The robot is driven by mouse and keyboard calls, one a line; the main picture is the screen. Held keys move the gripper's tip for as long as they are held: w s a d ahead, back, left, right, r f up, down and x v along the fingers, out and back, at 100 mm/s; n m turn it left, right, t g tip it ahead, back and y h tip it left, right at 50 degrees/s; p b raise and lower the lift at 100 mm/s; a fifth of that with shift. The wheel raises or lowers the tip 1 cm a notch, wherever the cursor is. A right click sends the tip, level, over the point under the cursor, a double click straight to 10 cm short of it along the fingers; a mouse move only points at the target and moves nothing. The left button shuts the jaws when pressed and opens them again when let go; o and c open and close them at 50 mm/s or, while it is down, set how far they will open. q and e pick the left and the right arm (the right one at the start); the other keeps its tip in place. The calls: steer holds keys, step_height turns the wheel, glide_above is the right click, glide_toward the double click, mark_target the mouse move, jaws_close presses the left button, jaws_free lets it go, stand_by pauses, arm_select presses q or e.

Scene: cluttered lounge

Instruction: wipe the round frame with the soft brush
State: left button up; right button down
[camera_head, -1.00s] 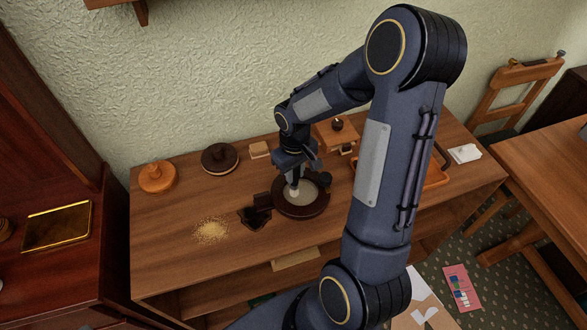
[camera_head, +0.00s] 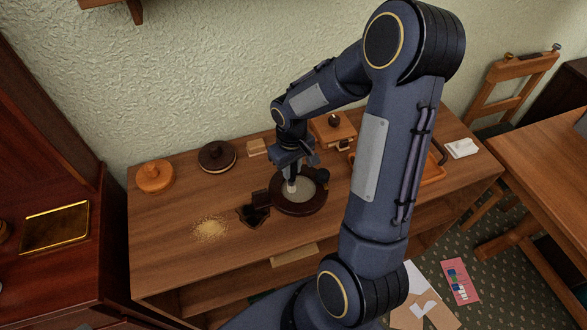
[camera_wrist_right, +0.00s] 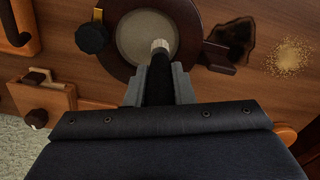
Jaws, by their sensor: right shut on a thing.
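The round frame (camera_head: 300,209) is a dark brown ring around a pale disc, lying on the low wooden cabinet; it also shows in the right wrist view (camera_wrist_right: 190,25). My right gripper (camera_wrist_right: 159,75) is shut on the dark handle of the soft brush (camera_wrist_right: 160,47). The brush points down, and its pale tip is over the left part of the disc in the head view (camera_head: 291,186). I cannot tell whether the tip touches the surface. A black knob (camera_wrist_right: 92,38) and a dark block (camera_wrist_right: 208,56) sit at opposite sides of the ring. My left gripper is not in view.
Left of the frame are a dark patch (camera_head: 250,215) and a pile of tan grains (camera_head: 210,229). Behind stand an orange lidded piece (camera_head: 155,176), a dark one (camera_head: 217,156) and a wooden box (camera_head: 333,127). The cabinet's left front is clear.

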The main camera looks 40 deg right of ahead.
steer(key=shift+a+r+p, duration=0.2)
steer(key=shift+r+p, duration=0.15)
steer(key=shift+r, duration=0.35)
steer(key=shift+d+r+p, duration=0.3)
steer(key=shift+r+p, duration=0.25)
steer(key=shift+r, duration=0.15)
step_height(320, 180, up, 2)
steer(key=shift+a+r+p, duration=0.15)
steer(key=shift+p, duration=0.65)
steer(key=shift+r+p, duration=0.75)
steer(key=shift+r, duration=0.3)
